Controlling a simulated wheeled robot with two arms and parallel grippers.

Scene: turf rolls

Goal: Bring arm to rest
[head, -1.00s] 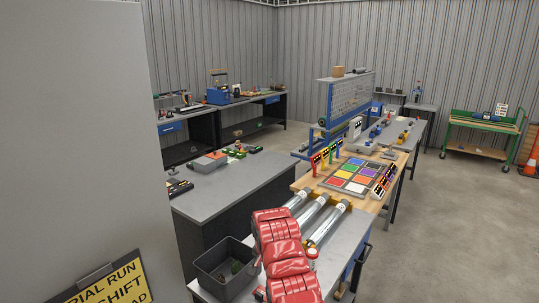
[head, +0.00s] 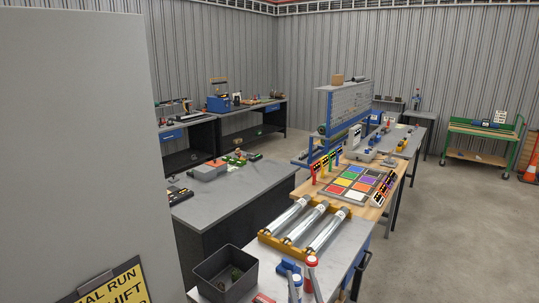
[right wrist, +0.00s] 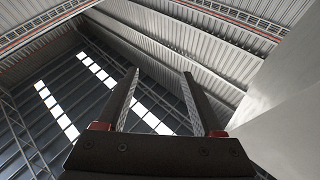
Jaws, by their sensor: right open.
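My right gripper (right wrist: 160,74) shows in the right wrist view. Its two dark fingers stand apart with nothing between them, and beyond them are only the roof and walls. I cannot make out this gripper in the head view. My left gripper is in neither view. In the head view, three silvery rolls (head: 306,226) lie side by side in a yellow cradle (head: 270,240) on the near grey bench (head: 340,262).
A dark open bin (head: 225,272) and red- and blue-capped bottles (head: 311,264) stand on the near bench's front. A colored grid board (head: 358,184) lies beyond. A grey panel (head: 75,140) with a yellow sign (head: 115,287) fills the left.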

